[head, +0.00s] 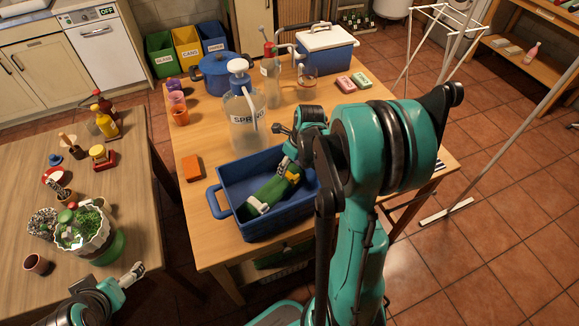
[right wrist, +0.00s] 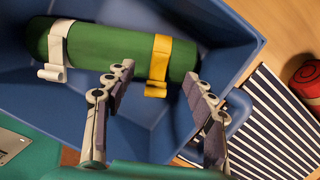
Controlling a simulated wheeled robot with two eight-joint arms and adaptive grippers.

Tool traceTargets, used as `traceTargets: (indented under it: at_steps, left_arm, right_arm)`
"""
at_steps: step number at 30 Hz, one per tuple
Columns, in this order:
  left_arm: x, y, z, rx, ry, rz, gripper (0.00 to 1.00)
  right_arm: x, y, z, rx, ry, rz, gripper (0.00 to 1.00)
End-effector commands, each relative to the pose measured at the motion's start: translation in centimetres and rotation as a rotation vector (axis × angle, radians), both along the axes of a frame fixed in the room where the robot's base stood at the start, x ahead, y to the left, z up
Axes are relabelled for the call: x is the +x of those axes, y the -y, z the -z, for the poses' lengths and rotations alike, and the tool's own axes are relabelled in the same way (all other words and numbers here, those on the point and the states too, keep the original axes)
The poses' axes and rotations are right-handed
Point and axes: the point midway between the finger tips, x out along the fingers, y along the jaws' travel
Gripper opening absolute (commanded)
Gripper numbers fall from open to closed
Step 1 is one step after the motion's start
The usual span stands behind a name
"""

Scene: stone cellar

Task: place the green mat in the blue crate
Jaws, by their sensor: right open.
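The green mat (head: 268,192) is rolled up, with a white strap and a yellow strap. It lies inside the blue crate (head: 275,225) on the wooden table. In the right wrist view the rolled mat (right wrist: 120,52) lies along one side of the crate floor (right wrist: 150,130). My right gripper (right wrist: 159,76) is open, its two fingers apart and pointing at the mat near the yellow strap, with nothing held between them. In the head view my right arm hides part of the crate. My left gripper (head: 133,272) is low at the left, away from the crate; its jaws are unclear.
An orange block (head: 192,167) lies left of the crate. A second table (head: 120,200) at the left holds a plant bowl (head: 85,230) and toys.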

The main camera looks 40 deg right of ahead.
Motion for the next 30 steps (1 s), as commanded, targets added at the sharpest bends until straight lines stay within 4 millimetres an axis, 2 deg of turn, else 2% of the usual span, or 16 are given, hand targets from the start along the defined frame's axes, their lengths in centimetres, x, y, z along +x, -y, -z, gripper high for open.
traceTargets:
  at_steps: [3, 9, 16, 19, 23, 30]
  left_arm:
    - [0.0, 0.0, -1.3, 0.0, 0.0, 0.0, 0.88]
    - [0.0, 0.0, -2.7, 0.0, 0.0, 0.0, 0.88]
    - [0.0, 0.0, -3.4, 0.0, 0.0, 0.0, 0.88]
    - [0.0, 0.0, -3.4, 0.0, 0.0, 0.0, 0.88]
    - [0.0, 0.0, -3.4, 0.0, 0.0, 0.0, 0.88]
    - [0.0, 0.0, -3.4, 0.0, 0.0, 0.0, 0.88]
  right_arm:
    - [-0.7, 0.1, -2.9, 0.0, 0.0, 0.001, 0.55]
    - [-1.7, 0.4, -7.1, 0.0, 0.0, 0.001, 0.55]
    - [-2.3, 0.6, -9.7, -0.001, 0.0, -0.003, 0.55]
    - [-2.5, -0.1, -10.4, -0.023, 0.011, -0.072, 0.55]
    - [-3.1, -2.8, -11.9, -0.128, 0.058, -0.374, 0.55]
    - [-5.9, -10.2, -15.0, -0.496, 0.166, -1.312, 0.55]
